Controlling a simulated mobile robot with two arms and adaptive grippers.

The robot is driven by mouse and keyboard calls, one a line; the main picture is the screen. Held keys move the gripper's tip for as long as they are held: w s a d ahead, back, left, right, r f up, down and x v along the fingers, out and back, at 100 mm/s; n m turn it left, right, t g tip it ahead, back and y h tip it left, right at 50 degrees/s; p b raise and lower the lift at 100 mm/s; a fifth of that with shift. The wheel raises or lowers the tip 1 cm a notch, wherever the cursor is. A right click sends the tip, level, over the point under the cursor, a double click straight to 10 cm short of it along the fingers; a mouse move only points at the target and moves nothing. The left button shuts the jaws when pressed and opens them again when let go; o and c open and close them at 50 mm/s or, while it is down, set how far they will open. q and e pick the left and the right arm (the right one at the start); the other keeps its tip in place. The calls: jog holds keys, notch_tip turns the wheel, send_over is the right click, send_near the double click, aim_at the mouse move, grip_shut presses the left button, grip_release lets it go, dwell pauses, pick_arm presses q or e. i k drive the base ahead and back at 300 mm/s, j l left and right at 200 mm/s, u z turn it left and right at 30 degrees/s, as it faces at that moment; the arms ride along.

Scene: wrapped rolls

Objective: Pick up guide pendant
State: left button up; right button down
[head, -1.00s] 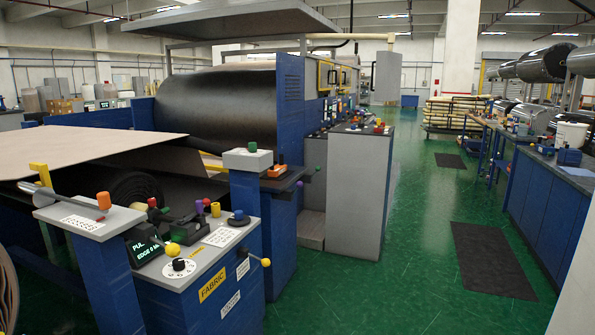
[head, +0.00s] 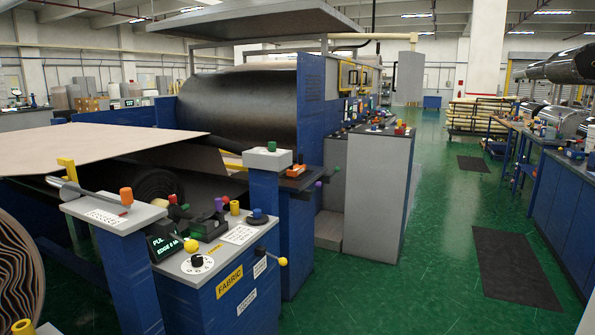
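No thing in view is marked as the guide pendant, and I cannot tell for sure which one it is. A small orange device (head: 296,171) lies on a dark ledge beside the blue machine frame. A grey box with a green button (head: 268,157) tops a blue post in front of it. A control console (head: 215,262) labelled FABRIC stands in the foreground with knobs, a dial and a green-lit display (head: 164,245). Neither of my grippers is in view.
A brown fabric sheet (head: 100,142) spans the machine at left, and a rolled brown material (head: 18,268) stands at the left edge. A grey cabinet (head: 378,195) stands mid-view. The green aisle (head: 430,245) is open, with dark mats (head: 512,268) and blue benches (head: 555,205) at right.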

aim_at(299, 169)
jog(key=i+l, duration=0.1)
jog(key=i, duration=0.6)
jog(key=i+l+u, duration=0.1)
jog(key=i, duration=0.55)
